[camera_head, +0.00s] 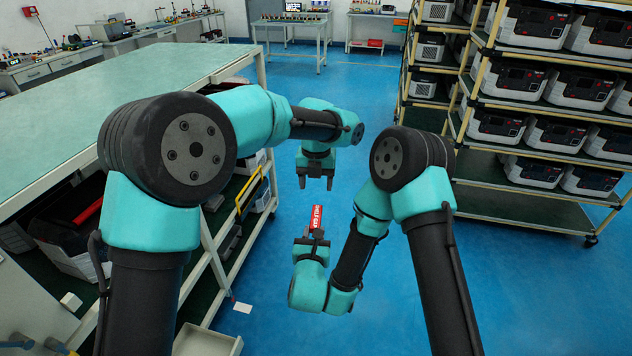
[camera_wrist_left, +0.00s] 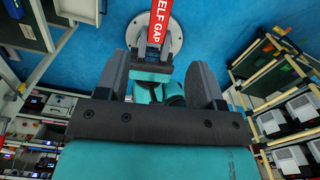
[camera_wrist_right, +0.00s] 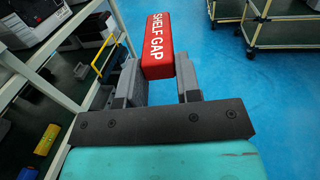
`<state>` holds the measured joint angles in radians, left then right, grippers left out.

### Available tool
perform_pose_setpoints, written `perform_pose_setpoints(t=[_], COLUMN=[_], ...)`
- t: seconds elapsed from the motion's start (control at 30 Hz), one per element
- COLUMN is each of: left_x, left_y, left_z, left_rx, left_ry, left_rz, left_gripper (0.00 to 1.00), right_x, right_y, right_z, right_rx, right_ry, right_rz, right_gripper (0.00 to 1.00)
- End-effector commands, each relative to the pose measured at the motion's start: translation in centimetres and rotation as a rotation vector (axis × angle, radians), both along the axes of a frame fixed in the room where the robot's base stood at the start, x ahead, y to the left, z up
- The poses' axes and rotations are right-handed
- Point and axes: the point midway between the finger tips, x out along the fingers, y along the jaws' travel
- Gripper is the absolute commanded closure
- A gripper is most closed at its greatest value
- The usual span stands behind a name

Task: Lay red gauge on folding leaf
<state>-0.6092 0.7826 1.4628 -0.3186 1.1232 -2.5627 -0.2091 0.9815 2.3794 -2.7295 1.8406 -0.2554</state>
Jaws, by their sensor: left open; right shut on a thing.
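The red gauge (camera_head: 317,217) is a red bar with white "SHELF GAP" lettering. My right gripper (camera_head: 314,238) is shut on its near end, and the bar sticks out beyond the fingers in the right wrist view (camera_wrist_right: 158,50). My left gripper (camera_head: 316,184) points downward with its fingers apart and empty, just above the gauge in the head picture. The gauge also shows in the left wrist view (camera_wrist_left: 161,22), beyond the left fingers and not between them. I cannot tell which surface is the folding leaf.
A green-topped bench (camera_head: 120,85) with loaded lower shelves stands on the left. A wheeled rack (camera_head: 520,208) on the right holds several grey devices above a bare lower shelf. A pale tray (camera_head: 208,341) juts out at lower left. Blue floor (camera_head: 400,300) lies open between.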

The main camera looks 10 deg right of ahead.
Motion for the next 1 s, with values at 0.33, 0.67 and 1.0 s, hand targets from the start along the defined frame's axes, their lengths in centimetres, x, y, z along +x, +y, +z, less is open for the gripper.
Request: perform_pose_setpoints(t=[0.33,0.67,1.0], left_x=[0.0,0.0,0.0], left_y=[0.0,0.1,0.1], left_z=[-0.3,-3.6,-8.9], left_rx=[0.0,0.002,0.001], left_ry=[0.001,0.003,0.002], left_rz=[0.002,0.003,0.003], left_gripper=[0.38,0.38,0.38], right_x=[0.0,0.0,0.0], right_y=[0.0,0.0,0.0], right_z=[0.0,0.0,0.0], right_rx=[0.0,0.0,0.0], right_ry=[0.0,0.0,0.0], right_rz=[0.0,0.0,0.0], right_gripper=[0.93,0.93,0.93])
